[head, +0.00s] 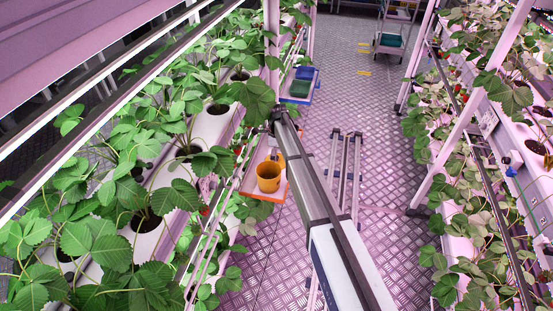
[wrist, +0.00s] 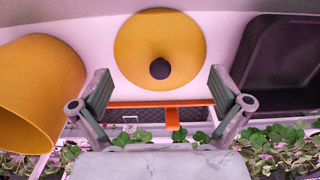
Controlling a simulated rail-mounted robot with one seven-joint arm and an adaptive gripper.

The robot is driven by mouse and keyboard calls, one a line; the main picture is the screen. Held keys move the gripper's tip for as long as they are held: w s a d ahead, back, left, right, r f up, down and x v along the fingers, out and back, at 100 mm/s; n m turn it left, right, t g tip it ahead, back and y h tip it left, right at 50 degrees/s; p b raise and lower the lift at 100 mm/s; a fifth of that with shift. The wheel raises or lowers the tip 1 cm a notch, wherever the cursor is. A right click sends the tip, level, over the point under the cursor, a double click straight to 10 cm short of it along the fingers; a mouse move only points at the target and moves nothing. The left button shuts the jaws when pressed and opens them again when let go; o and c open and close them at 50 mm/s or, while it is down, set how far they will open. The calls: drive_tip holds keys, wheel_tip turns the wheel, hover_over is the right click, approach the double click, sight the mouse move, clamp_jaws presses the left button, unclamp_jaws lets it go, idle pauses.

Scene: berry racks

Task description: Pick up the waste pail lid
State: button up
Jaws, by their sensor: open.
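The waste pail lid (wrist: 160,32) is a round yellow disc with a dark knob (wrist: 160,69) at its middle. It lies on a pale surface at the top centre of the wrist view. My gripper (wrist: 159,84) is open and empty, its two fingers spread below and to either side of the knob, apart from it in the picture. The yellow waste pail (wrist: 38,92) is at the left of the wrist view. In the head view the pail (head: 268,177) stands on an orange-edged shelf; a yellow patch behind it may be the lid, partly hidden. My fingers cannot be made out there.
A dark tray (wrist: 285,60) lies right of the lid. An orange edge (wrist: 140,104) runs below it, with leaves beyond. Plant racks (head: 140,215) line the left, close to the shelf. Blue and green bins (head: 303,82) sit farther back.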

drive_tip(key=shift+f, duration=0.8)
drive_tip(key=shift+s, duration=0.1)
drive_tip(key=c, duration=1.7)
clamp_jaws()
